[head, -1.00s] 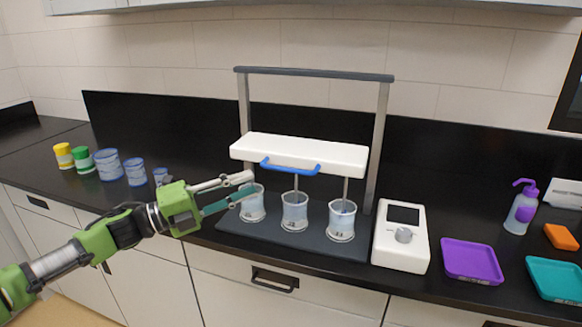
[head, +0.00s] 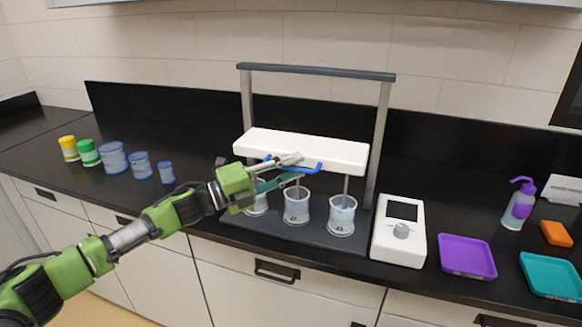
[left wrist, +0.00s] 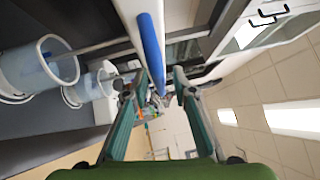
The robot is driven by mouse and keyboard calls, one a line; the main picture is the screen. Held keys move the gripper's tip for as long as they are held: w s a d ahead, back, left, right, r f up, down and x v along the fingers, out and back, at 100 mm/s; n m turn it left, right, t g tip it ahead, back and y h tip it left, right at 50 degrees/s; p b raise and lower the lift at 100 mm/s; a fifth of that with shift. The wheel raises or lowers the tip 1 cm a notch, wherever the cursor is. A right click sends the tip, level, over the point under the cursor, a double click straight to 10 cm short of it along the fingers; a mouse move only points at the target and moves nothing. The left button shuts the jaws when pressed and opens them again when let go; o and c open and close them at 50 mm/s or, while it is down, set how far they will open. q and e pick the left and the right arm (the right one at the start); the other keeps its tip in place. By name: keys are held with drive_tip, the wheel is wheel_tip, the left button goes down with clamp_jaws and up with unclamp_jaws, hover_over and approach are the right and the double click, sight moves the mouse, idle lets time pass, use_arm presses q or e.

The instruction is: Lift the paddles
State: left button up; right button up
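The white paddle bar (head: 305,148) hangs level on the grey frame, with a blue handle (head: 317,168) along its front. Thin paddle shafts (head: 346,188) run down from it into three clear beakers: left (head: 256,203), middle (head: 296,207) and right (head: 341,216). My left gripper (head: 301,167) is open in front of the handle and covers its middle. In the left wrist view the handle (left wrist: 151,50) extends ahead towards the space between the parted fingers (left wrist: 155,92). I cannot tell whether they touch it. My right gripper is out of view.
A white control box (head: 399,231) stands right of the grey base (head: 262,234). Purple (head: 467,257) and teal (head: 552,276) trays and a wash bottle (head: 519,204) are further right. Blue-marked beakers (head: 113,158) and yellow (head: 69,148) and green (head: 88,153) jars stand left.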

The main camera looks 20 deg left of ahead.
use_arm(q)
clamp_jaws()
wheel_tip(320, 180, up, 14)
drive_tip(key=p, duration=0.9)
drive_tip(key=shift+p, duration=0.4)
drive_tip(key=shift+w+a, duration=0.1)
unclamp_jaws()
drive_tip(key=shift+f, duration=0.1)
drive_tip(key=v, duration=1.2)
